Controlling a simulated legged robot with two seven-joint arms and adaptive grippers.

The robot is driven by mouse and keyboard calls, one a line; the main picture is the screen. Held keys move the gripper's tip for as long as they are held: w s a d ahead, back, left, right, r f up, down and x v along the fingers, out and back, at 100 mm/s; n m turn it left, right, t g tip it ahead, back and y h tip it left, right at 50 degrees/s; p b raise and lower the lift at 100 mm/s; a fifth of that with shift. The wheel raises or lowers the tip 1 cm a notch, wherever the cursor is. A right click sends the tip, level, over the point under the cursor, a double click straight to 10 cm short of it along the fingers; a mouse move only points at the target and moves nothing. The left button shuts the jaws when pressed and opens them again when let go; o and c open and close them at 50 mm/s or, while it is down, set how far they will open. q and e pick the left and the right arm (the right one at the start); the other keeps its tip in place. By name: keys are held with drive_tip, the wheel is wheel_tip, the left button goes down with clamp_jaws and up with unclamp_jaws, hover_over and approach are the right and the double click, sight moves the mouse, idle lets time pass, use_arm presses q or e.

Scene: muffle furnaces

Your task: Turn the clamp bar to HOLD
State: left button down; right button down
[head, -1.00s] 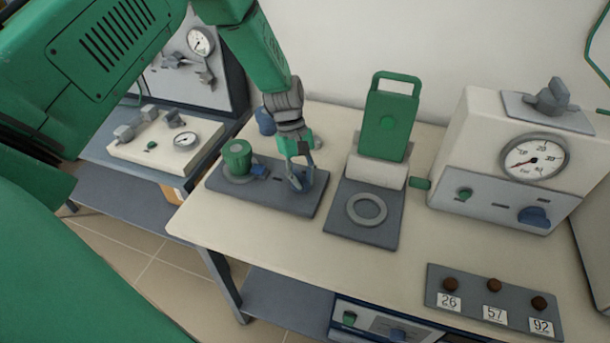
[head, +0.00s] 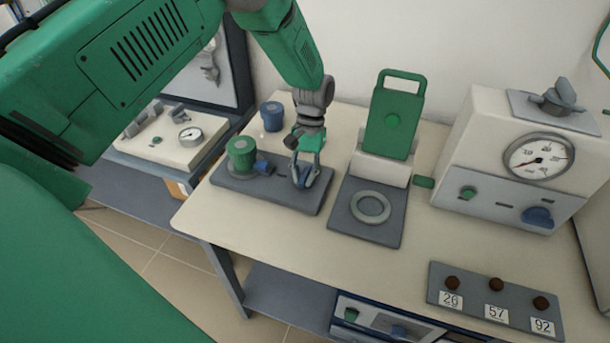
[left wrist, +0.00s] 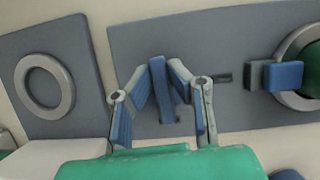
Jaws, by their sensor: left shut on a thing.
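The blue clamp bar (left wrist: 158,82) stands on a dark grey plate (head: 233,182) on the bench. In the left wrist view it sits between the two fingers of my left gripper (head: 304,180), which is shut on it. In the head view the fingers largely hide the bar. A slot mark in the plate shows to the right of the fingers in the wrist view. On the same plate stand a green knob (head: 241,153) and a small blue block (head: 263,167). I see no readable HOLD mark. My right gripper is not in view.
A green handled plate (head: 391,121) stands upright behind a grey ring (head: 370,207) on another base, right of the gripper. A blue cup (head: 272,115) stands behind. A gauge box (head: 515,165) is at the right. The bench front is clear left of the numbered button panel (head: 493,318).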

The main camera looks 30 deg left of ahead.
use_arm(q)
drive_tip(key=shift+w+r+m, duration=0.15)
drive_tip(key=shift+w+m, duration=0.15)
drive_tip(key=shift+m, duration=0.1)
drive_tip(key=c, duration=1.6)
unclamp_jaws()
drive_tip(key=shift+o, duration=0.3)
drive_tip(key=shift+a, duration=0.1)
drive_tip(key=shift+r, duration=0.1)
drive_tip(key=v, duration=1.1)
drive_tip(key=shift+w+r, duration=0.2)
